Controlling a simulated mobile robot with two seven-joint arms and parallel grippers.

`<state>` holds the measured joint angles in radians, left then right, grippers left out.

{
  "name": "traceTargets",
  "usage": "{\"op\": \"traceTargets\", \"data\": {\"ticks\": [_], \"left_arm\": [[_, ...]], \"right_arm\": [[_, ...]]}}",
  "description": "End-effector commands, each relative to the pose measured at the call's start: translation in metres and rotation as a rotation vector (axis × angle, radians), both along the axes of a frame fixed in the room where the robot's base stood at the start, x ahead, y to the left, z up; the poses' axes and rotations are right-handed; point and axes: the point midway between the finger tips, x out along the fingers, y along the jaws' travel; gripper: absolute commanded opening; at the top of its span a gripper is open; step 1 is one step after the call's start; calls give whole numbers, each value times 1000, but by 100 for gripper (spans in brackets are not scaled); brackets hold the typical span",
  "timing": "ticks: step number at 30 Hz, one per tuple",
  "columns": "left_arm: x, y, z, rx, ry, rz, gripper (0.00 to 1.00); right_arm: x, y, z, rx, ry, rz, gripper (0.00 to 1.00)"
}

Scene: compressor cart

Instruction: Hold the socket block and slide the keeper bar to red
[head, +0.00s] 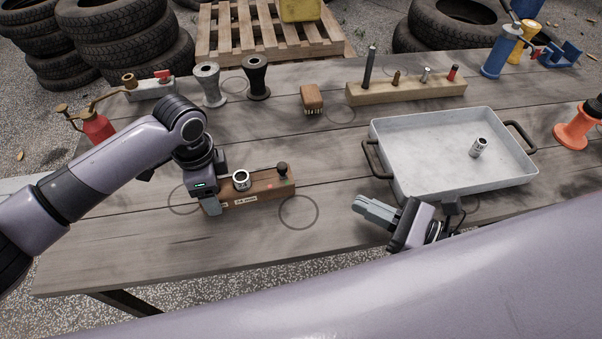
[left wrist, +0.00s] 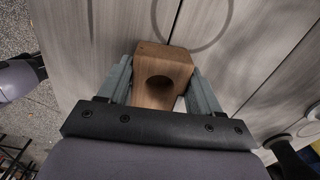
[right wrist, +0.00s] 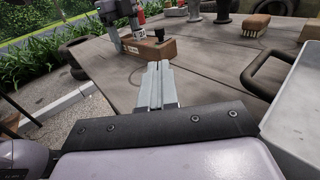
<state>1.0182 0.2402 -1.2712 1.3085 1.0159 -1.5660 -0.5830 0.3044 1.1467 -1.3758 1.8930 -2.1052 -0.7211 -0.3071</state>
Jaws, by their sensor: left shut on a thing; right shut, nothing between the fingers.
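The socket block (head: 262,195) is a brown wooden block near the front middle of the table. A silver socket (head: 241,180) stands in it, and a dark knob (head: 282,169) rises at its right end beside a red mark (head: 270,186). My left gripper (head: 213,208) is shut on the block's left end; in the left wrist view its fingers (left wrist: 160,85) flank the wood, with an empty round hole between them. My right gripper (head: 362,207) is shut and empty, right of the block and apart from it. The keeper bar itself is not clearly distinguishable; the knob may belong to it.
A grey metal tray (head: 420,190) with a loose socket (head: 479,147) lies right of the block. A wooden rack with pegs (head: 400,93) and a brush (head: 312,99) stand behind. A red oil can (head: 97,127) is at left. Bare table lies between block and tray.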

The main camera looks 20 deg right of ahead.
Motion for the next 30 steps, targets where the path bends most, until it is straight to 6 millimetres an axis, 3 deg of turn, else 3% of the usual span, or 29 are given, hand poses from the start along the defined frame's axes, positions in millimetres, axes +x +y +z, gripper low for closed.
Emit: {"op": "traceTargets", "data": {"ticks": [5,21,30], "left_arm": [[0,-1,1,-2,-2,0,25],[0,-1,1,-2,-1,0,25],[0,0,1,-2,-1,0,25]], "right_arm": [[11,11,1,4,-4,0,0],[82,83,1,4,-2,1,0],[98,98,0,0,0,0,0]]}}
